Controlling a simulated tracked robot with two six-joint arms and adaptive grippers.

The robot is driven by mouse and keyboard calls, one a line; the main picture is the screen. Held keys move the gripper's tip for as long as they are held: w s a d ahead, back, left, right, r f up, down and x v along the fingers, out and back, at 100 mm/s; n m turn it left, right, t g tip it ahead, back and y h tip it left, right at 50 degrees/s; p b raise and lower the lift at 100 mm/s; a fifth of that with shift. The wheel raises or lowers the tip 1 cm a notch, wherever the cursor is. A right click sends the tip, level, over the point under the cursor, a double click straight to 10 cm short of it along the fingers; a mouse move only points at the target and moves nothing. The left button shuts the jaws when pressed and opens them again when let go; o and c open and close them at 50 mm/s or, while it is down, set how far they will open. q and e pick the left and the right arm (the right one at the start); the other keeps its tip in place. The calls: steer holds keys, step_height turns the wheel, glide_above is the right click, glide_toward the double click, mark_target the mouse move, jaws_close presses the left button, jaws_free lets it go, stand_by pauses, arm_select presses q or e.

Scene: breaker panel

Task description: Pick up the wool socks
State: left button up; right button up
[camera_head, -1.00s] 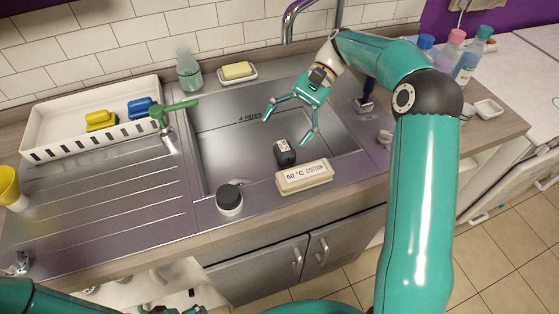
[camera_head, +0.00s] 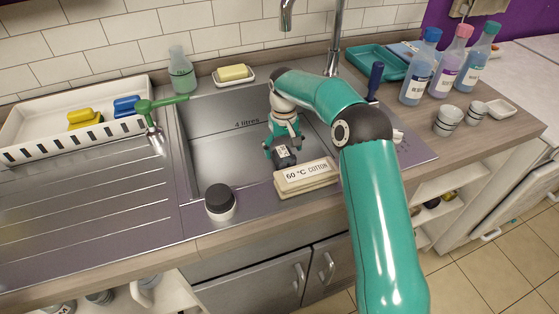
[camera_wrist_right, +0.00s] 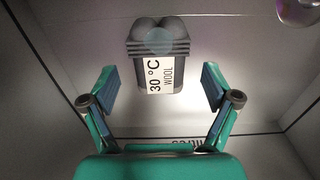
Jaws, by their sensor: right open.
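The wool socks (camera_head: 284,157) are a dark rolled bundle in the sink basin (camera_head: 222,150), near its front edge. In the right wrist view the socks (camera_wrist_right: 162,45) carry a white label reading "30 °C WOOL". My right gripper (camera_head: 282,147) is low in the basin, right at the socks. In the wrist view the right gripper (camera_wrist_right: 160,88) has its fingers spread wide, with nothing between the tips. The socks lie beyond the tips, roughly centred between them. Whether a finger touches them is unclear. My left gripper is out of view.
A cream bundle labelled "60 °C COTTON" (camera_head: 307,177) lies on the sink's front rim, close right of the socks. A black-topped white jar (camera_head: 220,202) stands left. The faucet (camera_head: 334,40) rises behind. Several bottles (camera_head: 418,68) stand at the right.

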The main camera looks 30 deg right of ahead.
steer(key=shift+f, duration=1.3)
steer(key=c, duration=1.4)
steer(key=shift+o, duration=0.2)
steer(key=shift+r, duration=0.15)
